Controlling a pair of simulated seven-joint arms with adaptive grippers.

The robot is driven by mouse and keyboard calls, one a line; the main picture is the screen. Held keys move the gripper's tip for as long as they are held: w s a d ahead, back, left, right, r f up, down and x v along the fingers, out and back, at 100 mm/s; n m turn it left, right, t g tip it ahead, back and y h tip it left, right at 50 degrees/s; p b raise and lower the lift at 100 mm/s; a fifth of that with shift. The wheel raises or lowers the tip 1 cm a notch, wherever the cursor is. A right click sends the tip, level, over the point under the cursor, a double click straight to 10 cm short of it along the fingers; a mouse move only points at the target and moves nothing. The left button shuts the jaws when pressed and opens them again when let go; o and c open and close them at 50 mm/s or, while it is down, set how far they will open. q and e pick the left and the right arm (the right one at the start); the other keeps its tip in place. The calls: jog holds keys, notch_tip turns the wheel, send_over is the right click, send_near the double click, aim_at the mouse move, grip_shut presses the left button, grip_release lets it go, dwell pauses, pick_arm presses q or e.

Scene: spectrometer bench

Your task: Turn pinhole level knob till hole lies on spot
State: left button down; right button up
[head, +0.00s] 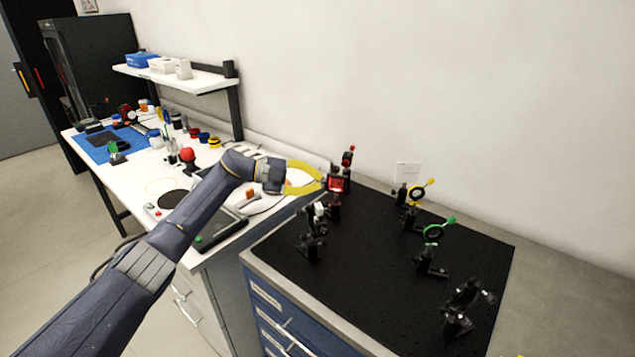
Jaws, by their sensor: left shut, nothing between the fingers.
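My left gripper (323,181) has yellow fingers with their tips together at the far left of the black optical breadboard (375,262). The tips are right beside a red-fronted mount (338,184) on a black post; I cannot tell if they touch it. A taller post with red knobs (348,157) stands just behind. I cannot make out which part is the pinhole, its level knob, or the light spot at this size. A sliver of yellow (521,355) at the bottom right edge looks like a tip of my right gripper.
Other mounts stand on the breadboard: a black one (312,243) at left, a yellow-ringed one (417,194), a green-ringed one (433,232) and a dark one (462,308) at front right. The breadboard's middle is clear. A cluttered white bench (150,176) is left.

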pick_arm(q)
jog(key=shift+w+a, duration=0.1)
jog(key=shift+w, duration=0.1)
jog(key=c, duration=1.8)
grip_release()
jog(key=shift+f, duration=0.15)
jog(key=o, duration=0.4)
jog(key=shift+o, duration=0.2)
jog(key=v, duration=1.2)
jog(key=shift+s, duration=0.1)
